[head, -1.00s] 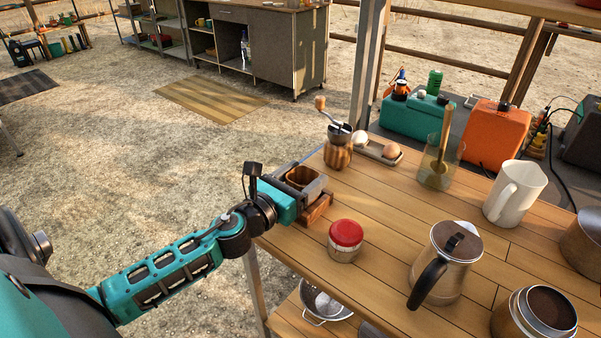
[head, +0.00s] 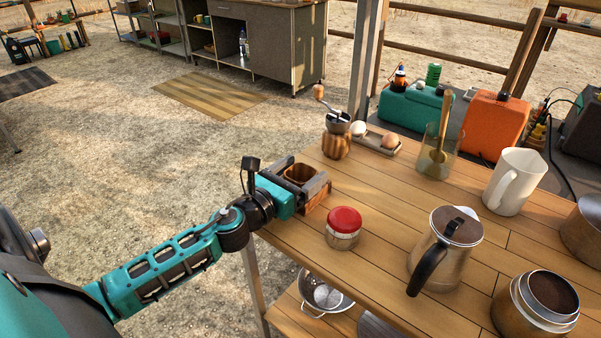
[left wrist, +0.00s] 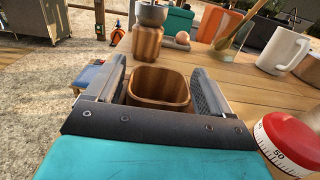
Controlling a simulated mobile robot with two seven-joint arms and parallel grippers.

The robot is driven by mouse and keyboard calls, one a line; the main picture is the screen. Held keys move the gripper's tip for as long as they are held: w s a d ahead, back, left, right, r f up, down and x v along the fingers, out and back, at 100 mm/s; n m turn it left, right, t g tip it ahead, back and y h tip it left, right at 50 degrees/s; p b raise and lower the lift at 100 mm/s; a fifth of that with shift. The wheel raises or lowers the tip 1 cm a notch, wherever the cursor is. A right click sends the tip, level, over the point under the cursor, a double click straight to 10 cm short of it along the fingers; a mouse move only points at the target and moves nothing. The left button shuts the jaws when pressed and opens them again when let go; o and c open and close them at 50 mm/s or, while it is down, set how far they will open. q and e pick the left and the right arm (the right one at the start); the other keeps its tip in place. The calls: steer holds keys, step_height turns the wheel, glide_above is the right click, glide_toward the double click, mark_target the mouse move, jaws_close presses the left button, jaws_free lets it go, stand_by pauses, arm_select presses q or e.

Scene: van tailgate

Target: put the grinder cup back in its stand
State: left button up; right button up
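The grinder cup (head: 299,174) is a small square wooden cup with rounded corners. It stands upright at the table's left edge, in or on its low wooden stand (head: 316,199), which is mostly hidden by my gripper. My left gripper (head: 307,173) is around the cup, one finger on each side. In the left wrist view the cup (left wrist: 160,87) sits between the fingers, with a gap at the left finger; the fingers look open. How deep the cup sits in the stand is hidden. My right gripper is not in view.
A hand grinder (head: 337,140) with a crank stands just behind the cup. A red-lidded timer jar (head: 344,228) is to the right. An egg tray (head: 376,146), a glass jar (head: 437,158), a white jug (head: 516,180) and a metal pot (head: 446,250) stand farther right. Bare planks lie between.

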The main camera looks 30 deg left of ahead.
arm_select(q)
steer(key=shift+o, duration=1.4)
steer(key=shift+s+f, duration=0.1)
steer(key=shift+s, duration=0.5)
steer(key=s, duration=0.3)
steer(key=s+b, duration=0.1)
steer(key=s, duration=0.3)
steer(key=s+a+b, duration=0.1)
steer(key=s, duration=0.2)
steer(key=shift+s, duration=0.85)
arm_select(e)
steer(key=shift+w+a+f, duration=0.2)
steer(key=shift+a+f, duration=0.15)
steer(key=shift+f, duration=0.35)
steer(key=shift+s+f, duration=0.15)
